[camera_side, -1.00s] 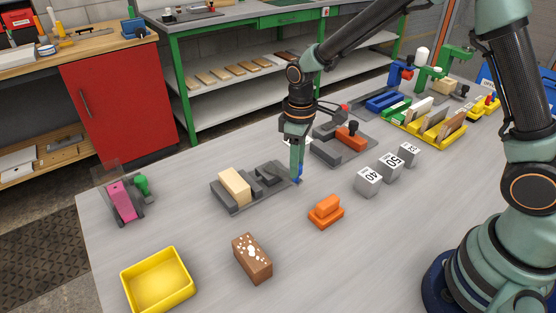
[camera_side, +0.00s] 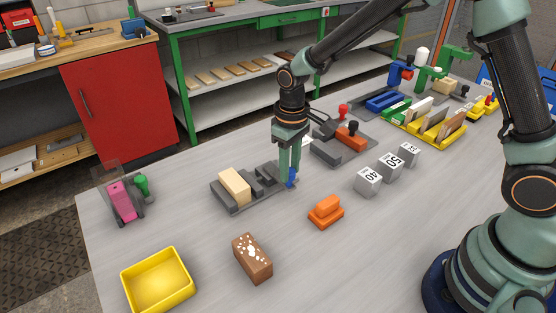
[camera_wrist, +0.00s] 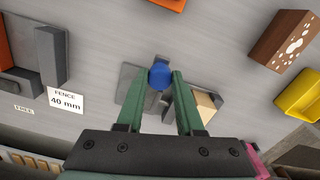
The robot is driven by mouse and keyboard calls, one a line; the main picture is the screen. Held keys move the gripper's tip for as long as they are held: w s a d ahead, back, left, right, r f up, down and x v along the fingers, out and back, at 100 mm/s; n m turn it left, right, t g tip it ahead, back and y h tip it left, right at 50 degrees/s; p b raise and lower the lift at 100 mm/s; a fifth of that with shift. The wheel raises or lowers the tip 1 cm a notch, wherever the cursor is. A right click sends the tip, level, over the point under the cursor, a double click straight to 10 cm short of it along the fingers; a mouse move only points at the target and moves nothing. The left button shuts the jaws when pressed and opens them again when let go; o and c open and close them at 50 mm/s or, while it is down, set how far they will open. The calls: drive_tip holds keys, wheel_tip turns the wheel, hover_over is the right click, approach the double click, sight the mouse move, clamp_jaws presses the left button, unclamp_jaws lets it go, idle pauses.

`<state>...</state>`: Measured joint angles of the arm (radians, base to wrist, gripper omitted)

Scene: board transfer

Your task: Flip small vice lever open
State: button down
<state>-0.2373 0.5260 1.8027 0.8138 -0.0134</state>
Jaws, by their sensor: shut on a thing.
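The small vice (camera_side: 262,190) is a dark grey base with jaws on the table, with a pale wooden block (camera_side: 235,185) at its left end. Its lever with a blue knob (camera_side: 292,178) is at the right end. My gripper (camera_side: 289,182) points down there and is shut on the blue knob. In the wrist view the blue knob (camera_wrist: 160,74) sits between the two green fingertips (camera_wrist: 163,80). The grey vice parts (camera_wrist: 130,85) and the block (camera_wrist: 207,104) lie partly hidden behind the fingers. The lever's shaft is mostly hidden.
An orange stepped block (camera_side: 326,211), a brown speckled block (camera_side: 252,258) and a yellow tray (camera_side: 158,280) stand in front. Numbered grey blocks (camera_side: 369,181) stand to the right. Another vice with an orange block (camera_side: 350,138) is close behind my gripper.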

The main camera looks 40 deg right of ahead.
drive_tip(key=shift+a, duration=0.1)
drive_tip(key=c, duration=0.5)
unclamp_jaws()
drive_tip(key=shift+c, duration=0.2)
wheel_tip(320, 180, up, 12)
drive_tip(key=shift+r, duration=0.15)
drive_tip(key=s+d+r+m+t, duration=0.1)
drive_tip(key=s+d+r+t, duration=0.1)
drive_tip(key=s+d, duration=0.3)
drive_tip(key=s+d+r+m+t, duration=0.1)
drive_tip(key=s+d+r+t, duration=0.2)
drive_tip(key=s+d, duration=0.2)
drive_tip(key=s, duration=0.3)
drive_tip(key=shift+r+m+t, duration=0.3)
drive_tip(key=shift+r+m, duration=0.05)
drive_tip(key=shift+m, duration=0.05)
